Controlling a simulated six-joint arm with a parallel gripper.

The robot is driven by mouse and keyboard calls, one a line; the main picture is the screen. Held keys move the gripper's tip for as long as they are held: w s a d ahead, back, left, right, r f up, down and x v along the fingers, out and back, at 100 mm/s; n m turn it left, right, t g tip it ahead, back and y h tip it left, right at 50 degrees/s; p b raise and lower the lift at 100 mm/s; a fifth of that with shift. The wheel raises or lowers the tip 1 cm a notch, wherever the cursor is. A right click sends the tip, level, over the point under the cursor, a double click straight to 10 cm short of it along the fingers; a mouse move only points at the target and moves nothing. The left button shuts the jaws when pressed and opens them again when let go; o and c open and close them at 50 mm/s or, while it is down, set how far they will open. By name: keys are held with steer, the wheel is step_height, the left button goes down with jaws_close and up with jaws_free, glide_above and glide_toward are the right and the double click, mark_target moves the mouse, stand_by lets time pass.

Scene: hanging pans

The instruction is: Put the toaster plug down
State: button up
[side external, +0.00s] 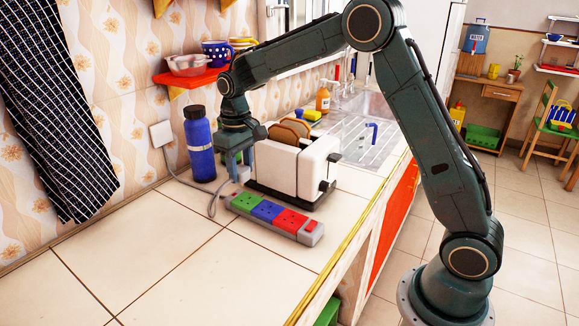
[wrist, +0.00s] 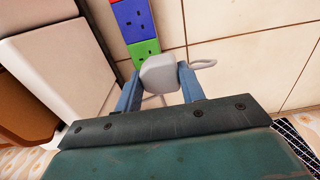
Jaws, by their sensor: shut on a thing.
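The toaster plug (wrist: 160,73) is a light grey block with a grey cord. In the wrist view it sits between the two blue fingers of my gripper (wrist: 158,85), which is shut on it. In the side view my gripper (side external: 232,172) points down beside the toaster's left end, near the green end of the power strip; the plug is mostly hidden there. The white toaster (side external: 297,168) holds bread slices. The power strip (side external: 272,217) has green, blue and red sockets and lies on the counter in front of the toaster. I cannot tell whether the plug touches the strip.
A blue bottle (side external: 200,147) stands close to the left of my gripper. A wall outlet (side external: 161,133) has a cord running down to the counter. A sink (side external: 365,125) is behind the toaster. The tiled counter (side external: 150,262) at the front left is clear.

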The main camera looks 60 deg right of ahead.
steer(key=s+a+r, duration=0.9)
steer(key=shift+s+r, duration=0.3)
steer(key=shift+s, duration=0.05)
steer(key=shift+a+f, duration=0.1)
step_height(320, 180, down, 20)
steer(key=shift+r, duration=0.1)
stand_by(0.6)
steer(key=shift+f, duration=0.6)
steer(key=o, duration=1.3)
steer(key=shift+r, duration=0.1)
